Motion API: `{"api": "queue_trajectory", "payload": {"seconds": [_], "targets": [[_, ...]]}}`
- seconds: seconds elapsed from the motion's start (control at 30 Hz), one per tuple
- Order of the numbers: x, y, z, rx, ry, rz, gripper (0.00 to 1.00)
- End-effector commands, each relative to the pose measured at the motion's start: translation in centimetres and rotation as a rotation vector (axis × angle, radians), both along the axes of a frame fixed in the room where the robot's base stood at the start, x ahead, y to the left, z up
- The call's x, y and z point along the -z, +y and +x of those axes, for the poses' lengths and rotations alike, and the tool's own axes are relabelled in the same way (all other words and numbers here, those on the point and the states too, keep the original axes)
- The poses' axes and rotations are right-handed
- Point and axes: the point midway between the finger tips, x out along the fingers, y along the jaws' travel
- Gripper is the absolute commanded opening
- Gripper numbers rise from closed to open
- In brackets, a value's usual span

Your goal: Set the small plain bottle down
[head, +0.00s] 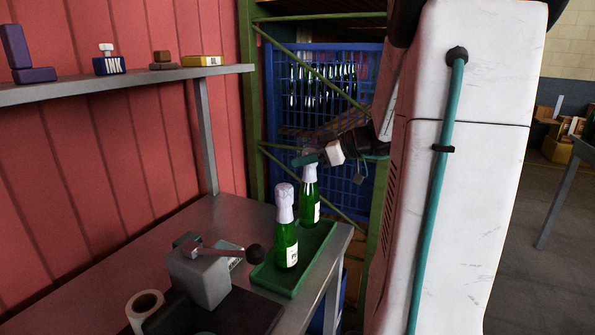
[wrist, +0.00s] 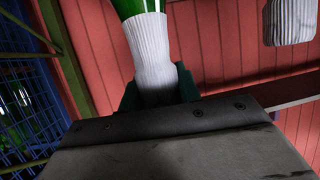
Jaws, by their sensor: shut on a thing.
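My gripper (head: 308,160) is shut around the white neck of a small green bottle (head: 309,196). In the wrist view, the jaws (wrist: 158,92) close on the white neck covering (wrist: 150,42), with green glass beyond. The held bottle is upright and has a pale label. Its base is at the far end of the green tray (head: 270,277); I cannot tell whether it touches. A second green bottle (head: 286,238) with a white foil top stands upright in the tray, nearer the camera and apart from the held one. Its white top also shows in the wrist view (wrist: 291,20).
On the metal table, a grey device (head: 200,277) with a dark-knobbed lever stands left of the tray, and a tape roll (head: 146,304) lies nearer. A shelf (head: 130,83) with small boxes runs along the red wall. A blue mesh crate (head: 345,180) stands behind. The table's left part is clear.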

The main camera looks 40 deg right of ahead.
Motion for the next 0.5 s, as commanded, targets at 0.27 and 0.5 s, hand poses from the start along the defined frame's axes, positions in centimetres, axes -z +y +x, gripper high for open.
{"api": "queue_trajectory", "payload": {"seconds": [0.27, 0.5], "targets": [[2.9, 0.0, 0.1, 0.000, 0.000, 0.004, 0.00], [3.4, -0.1, 0.0, 0.001, -0.001, -0.001, 0.00]]}}
